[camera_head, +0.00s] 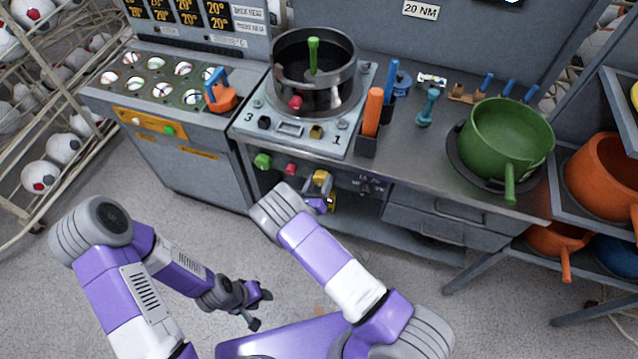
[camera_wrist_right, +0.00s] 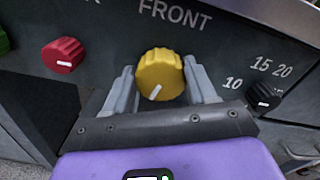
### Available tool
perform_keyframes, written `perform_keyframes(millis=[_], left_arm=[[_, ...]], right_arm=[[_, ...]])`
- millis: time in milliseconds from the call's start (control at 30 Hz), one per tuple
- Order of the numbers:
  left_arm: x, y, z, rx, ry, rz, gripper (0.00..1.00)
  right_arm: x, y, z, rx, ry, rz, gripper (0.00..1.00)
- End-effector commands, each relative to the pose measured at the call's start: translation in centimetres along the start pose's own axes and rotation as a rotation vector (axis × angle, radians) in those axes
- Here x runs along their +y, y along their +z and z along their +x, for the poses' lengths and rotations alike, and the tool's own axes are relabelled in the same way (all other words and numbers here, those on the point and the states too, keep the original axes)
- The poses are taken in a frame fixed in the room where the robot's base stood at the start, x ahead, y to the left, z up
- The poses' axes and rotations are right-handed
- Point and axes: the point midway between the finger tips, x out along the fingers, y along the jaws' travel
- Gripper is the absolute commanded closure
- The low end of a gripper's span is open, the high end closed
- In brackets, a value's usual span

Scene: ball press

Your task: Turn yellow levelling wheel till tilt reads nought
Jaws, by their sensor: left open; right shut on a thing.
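The yellow levelling wheel (camera_wrist_right: 160,76) is a ribbed knob on the grey front panel below the word FRONT. Its white mark points down and slightly left in the right wrist view. My right gripper (camera_wrist_right: 162,88) is shut on the wheel, one finger on each side. In the head view the wheel (camera_head: 321,177) shows at the bench front, beside my right gripper (camera_head: 322,202), which is partly hidden by its own arm. My left gripper (camera_head: 260,307) is open and empty, low over the floor. I cannot make out a tilt reading.
A red knob (camera_wrist_right: 63,55) is left of the wheel and a black knob (camera_wrist_right: 264,97) with printed numbers is right of it. A green knob (camera_head: 263,161) is further left. Above stands the press pot (camera_head: 313,100). A green pot (camera_head: 505,138) stands right. Floor around my left gripper is clear.

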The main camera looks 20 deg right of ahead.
Motion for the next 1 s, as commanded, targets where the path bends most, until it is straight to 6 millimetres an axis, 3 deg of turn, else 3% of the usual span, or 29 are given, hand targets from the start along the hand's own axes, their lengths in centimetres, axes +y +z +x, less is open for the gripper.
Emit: perform_keyframes(millis=[1000], left_arm=[[-1.1,-0.1,3.0,0.000,0.000,0.000,0.57]], right_arm=[[-0.5,0.0,0.2,-0.009,-0.001,0.909,0.74]])
